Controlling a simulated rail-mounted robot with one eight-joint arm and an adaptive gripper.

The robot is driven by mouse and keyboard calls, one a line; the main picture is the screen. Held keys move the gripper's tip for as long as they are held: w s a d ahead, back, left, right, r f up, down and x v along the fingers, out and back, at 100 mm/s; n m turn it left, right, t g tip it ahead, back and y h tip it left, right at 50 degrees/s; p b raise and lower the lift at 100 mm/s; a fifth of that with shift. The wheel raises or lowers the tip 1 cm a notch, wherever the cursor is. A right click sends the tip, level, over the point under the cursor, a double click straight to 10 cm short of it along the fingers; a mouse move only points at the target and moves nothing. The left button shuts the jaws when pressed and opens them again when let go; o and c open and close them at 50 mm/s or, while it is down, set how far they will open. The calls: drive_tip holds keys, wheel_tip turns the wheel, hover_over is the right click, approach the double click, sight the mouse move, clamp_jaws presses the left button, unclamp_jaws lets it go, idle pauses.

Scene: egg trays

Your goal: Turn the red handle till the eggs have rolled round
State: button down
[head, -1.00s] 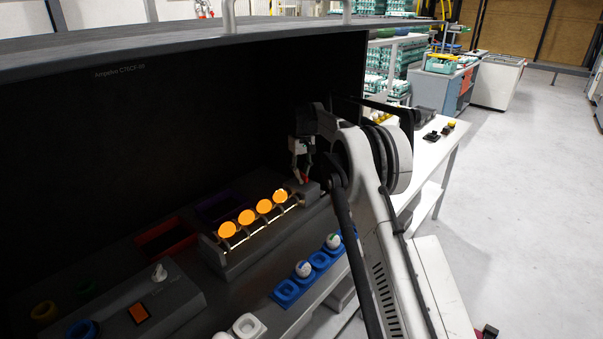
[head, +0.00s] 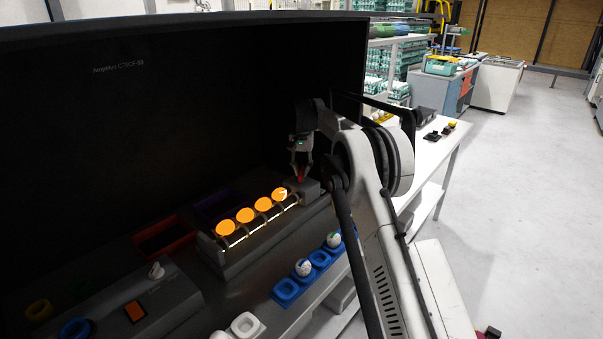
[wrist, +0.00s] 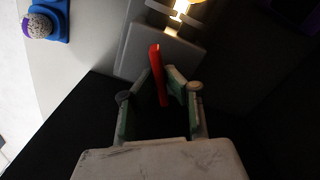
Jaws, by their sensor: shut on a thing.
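The red handle (wrist: 157,72) stands out from the grey end block (wrist: 165,50) of the lit egg roller. In the wrist view my gripper (wrist: 158,88) has its fingers on either side of the handle, shut on it. In the head view my gripper (head: 300,165) is at the right end of the roller (head: 235,262), with a bit of red between its fingers. Several eggs (head: 245,215) glow orange in a row on the roller. The rightmost egg (head: 279,195) shows a pale mark. The handle's base is partly hidden in the head view.
A red-rimmed bin (head: 165,237) and a purple-rimmed bin (head: 215,205) lie behind the roller. A control box (head: 165,300) stands at left. The dark hood encloses the back.

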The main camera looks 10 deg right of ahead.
sight(302, 171)
drive_tip(key=m, duration=0.5)
drive_tip(key=shift+m+b, duration=0.3)
drive_tip(key=shift+b, duration=0.1)
drive_tip(key=m, duration=0.5)
drive_tip(key=shift+m, duration=0.3)
drive_tip(key=c, duration=1.8)
unclamp_jaws()
drive_tip(key=shift+r, duration=0.1)
wheel_tip(302, 171, up, 12)
drive_tip(key=shift+f, duration=0.1)
drive_tip(key=shift+b, duration=0.3)
